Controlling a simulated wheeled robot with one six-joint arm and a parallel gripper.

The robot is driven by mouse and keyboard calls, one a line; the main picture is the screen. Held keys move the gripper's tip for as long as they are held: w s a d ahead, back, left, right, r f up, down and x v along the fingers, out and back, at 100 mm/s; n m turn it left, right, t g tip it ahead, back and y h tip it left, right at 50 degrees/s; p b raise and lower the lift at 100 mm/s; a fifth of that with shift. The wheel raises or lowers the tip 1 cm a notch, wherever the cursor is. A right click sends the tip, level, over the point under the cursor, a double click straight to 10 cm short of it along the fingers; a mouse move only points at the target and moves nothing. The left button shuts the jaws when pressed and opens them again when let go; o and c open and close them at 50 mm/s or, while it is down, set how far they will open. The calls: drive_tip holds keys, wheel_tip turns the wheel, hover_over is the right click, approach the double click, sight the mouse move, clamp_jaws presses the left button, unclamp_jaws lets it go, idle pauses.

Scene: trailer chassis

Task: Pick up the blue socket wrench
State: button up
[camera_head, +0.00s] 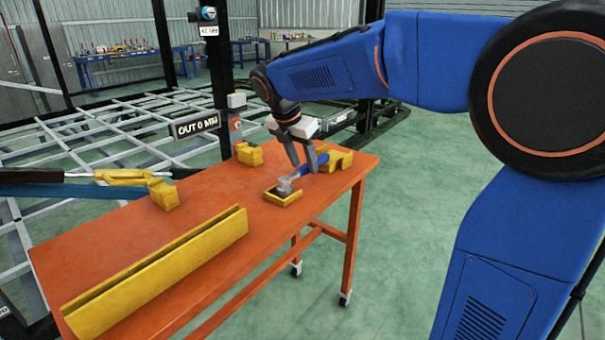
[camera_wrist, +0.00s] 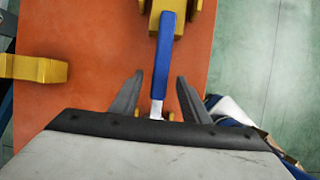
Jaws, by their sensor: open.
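The blue socket wrench (camera_head: 308,167) lies at the far right end of the orange table. Its metal head (camera_head: 285,185) is at a small yellow tray (camera_head: 283,199), and its blue handle reaches a yellow holder (camera_head: 337,160). My gripper (camera_head: 303,170) is above the handle with its fingers pointing down. In the wrist view my gripper (camera_wrist: 157,95) is open, with one finger on each side of the wrench (camera_wrist: 164,60), apart from it. The metal end of the wrench is partly hidden by the gripper body there.
The orange table (camera_head: 215,190) also carries a long yellow channel (camera_head: 160,272) near its front and yellow blocks, one (camera_head: 249,153) at the back edge and one (camera_head: 164,194) at the left. A dark post (camera_head: 218,75) stands behind the table. The table's middle is clear.

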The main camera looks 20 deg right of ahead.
sight(305, 166)
drive_tip(key=shift+x, duration=1.25)
clamp_jaws()
wheel_tip(305, 166, up, 10)
drive_tip(key=shift+r, duration=0.1)
